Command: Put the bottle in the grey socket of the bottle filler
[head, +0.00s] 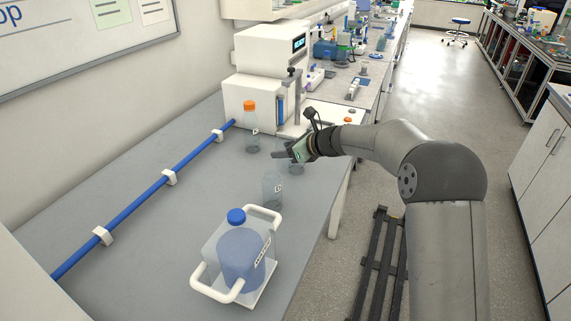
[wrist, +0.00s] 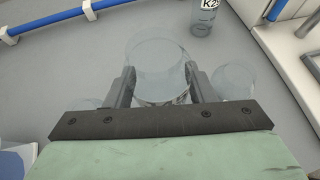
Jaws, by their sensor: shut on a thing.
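My gripper (head: 282,154) is above the grey bench, its fingers pointing left in the head view. In the wrist view my gripper (wrist: 160,88) is shut on a clear, round bottle (wrist: 158,58), one finger on each side. The held bottle is hard to make out in the head view. The white machine (head: 258,62) with a display and an upright post (head: 297,100) looks like the bottle filler, behind my gripper. I cannot make out its grey socket.
An orange-capped bottle (head: 250,125) stands beyond my gripper, also in the wrist view (wrist: 203,18). A clear labelled vessel (head: 272,192) shows nearer the camera. A blue-capped jug (head: 240,258) stands in front; a blue pipe (head: 150,190) runs left.

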